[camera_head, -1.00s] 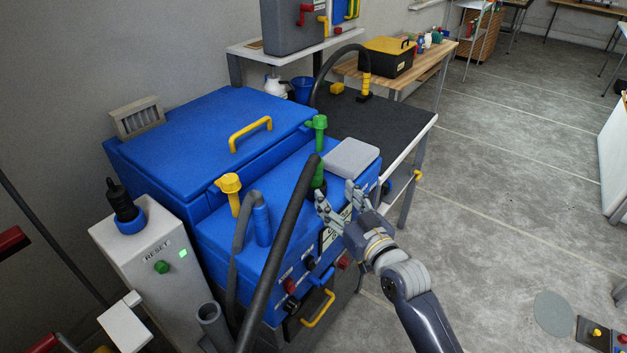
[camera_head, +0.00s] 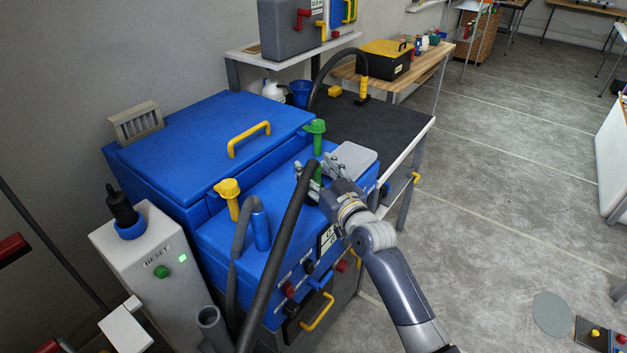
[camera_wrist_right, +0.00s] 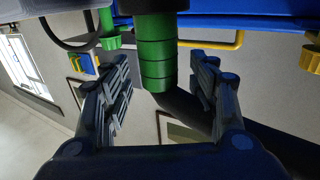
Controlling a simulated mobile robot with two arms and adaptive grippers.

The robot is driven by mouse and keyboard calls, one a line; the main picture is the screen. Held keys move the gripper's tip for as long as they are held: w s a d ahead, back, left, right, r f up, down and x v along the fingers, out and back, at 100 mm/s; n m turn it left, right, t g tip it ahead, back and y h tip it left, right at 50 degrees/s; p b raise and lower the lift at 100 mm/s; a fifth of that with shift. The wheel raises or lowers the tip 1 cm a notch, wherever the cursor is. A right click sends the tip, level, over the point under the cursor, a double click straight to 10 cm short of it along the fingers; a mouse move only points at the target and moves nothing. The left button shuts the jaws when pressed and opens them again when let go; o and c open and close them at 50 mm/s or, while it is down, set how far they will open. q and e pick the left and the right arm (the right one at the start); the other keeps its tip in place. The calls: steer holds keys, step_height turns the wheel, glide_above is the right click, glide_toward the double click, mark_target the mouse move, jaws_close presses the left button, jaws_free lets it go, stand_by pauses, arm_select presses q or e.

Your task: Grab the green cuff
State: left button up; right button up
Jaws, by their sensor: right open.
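The green cuff (camera_wrist_right: 155,52) is a ribbed green sleeve at the end of the black hose (camera_head: 273,260). In the right wrist view it stands between the two fingers of my right gripper (camera_wrist_right: 160,78), with a visible gap on each side. In the head view a small green part of the cuff (camera_head: 317,176) shows beside the hose's upper end, partly hidden by the fingers. My right gripper (camera_head: 314,172) is open and empty above the blue machine's front top. My left gripper is not in view.
A green-topped valve (camera_head: 316,127) rises just behind the cuff, and a yellow valve (camera_head: 229,188) stands to the left. A grey block (camera_head: 352,158) lies right of the gripper on the blue machine (camera_head: 200,150).

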steer(key=shift+w+a+f, duration=0.15)
steer(key=shift+w+a, duration=0.15)
steer(key=shift+w, duration=0.35)
steer(key=c, duration=1.2)
